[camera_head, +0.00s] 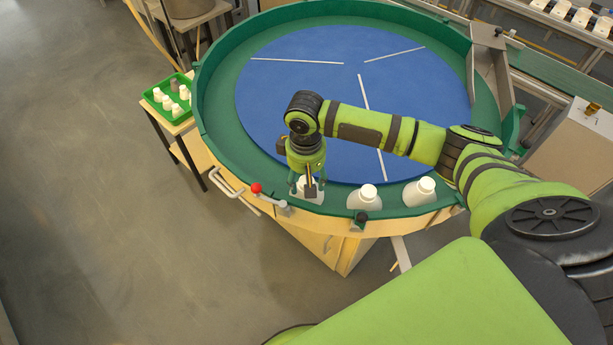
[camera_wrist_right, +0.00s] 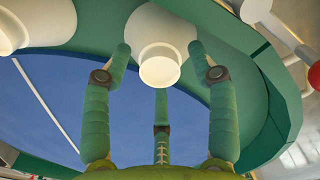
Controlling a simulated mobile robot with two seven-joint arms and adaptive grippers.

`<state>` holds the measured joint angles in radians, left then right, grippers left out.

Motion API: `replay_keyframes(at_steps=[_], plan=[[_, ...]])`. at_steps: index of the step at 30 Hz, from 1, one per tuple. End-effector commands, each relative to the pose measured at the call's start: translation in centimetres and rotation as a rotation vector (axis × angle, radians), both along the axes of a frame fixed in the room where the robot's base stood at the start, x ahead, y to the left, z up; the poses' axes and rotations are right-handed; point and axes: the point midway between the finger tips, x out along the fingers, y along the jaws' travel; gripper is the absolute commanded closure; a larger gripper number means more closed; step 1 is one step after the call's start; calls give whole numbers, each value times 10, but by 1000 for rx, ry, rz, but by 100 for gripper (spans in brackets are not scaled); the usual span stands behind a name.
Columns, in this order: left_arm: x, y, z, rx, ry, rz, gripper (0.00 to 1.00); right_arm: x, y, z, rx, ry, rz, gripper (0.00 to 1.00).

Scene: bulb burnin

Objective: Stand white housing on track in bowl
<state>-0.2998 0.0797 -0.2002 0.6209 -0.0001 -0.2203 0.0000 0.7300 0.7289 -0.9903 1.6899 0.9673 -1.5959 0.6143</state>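The large round bowl (camera_head: 216,52) has a green wall, a green outer track (camera_head: 226,125) and a blue middle disc (camera_head: 300,95). My right gripper (camera_head: 308,187) points down over the near part of the track. A white housing (camera_head: 307,190) is under it, partly hidden by the fingers. In the right wrist view this housing (camera_wrist_right: 160,55) has its neck toward the camera, between the fingers of my right gripper (camera_wrist_right: 160,55). I cannot tell whether the fingertips touch it. Two more white housings (camera_head: 364,198) (camera_head: 420,190) stand upright on the track to the right. My left gripper is not in view.
A red-knobbed lever (camera_head: 257,188) and handle sit on the bowl's near-left edge. A green tray (camera_head: 157,95) with several small white parts stands on a side table at left. A grey metal chute (camera_head: 486,65) crosses the bowl's right edge. The track's left stretch is clear.

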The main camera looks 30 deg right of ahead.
Motion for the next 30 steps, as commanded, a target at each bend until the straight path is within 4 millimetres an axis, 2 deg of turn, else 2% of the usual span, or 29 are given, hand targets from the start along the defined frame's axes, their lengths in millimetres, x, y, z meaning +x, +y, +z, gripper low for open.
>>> replay_keyframes(at_steps=[5,8,18,21,25,30], plan=[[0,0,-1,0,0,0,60,0,0,5,-1,-1,0,41],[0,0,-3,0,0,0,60,1,0,17,1,-3,0,41],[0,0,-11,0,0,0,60,1,1,89,1,-4,1,41],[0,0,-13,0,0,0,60,1,2,105,1,-3,0,41],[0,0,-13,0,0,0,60,0,2,118,0,0,0,41],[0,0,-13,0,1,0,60,0,2,123,1,0,0,41]])
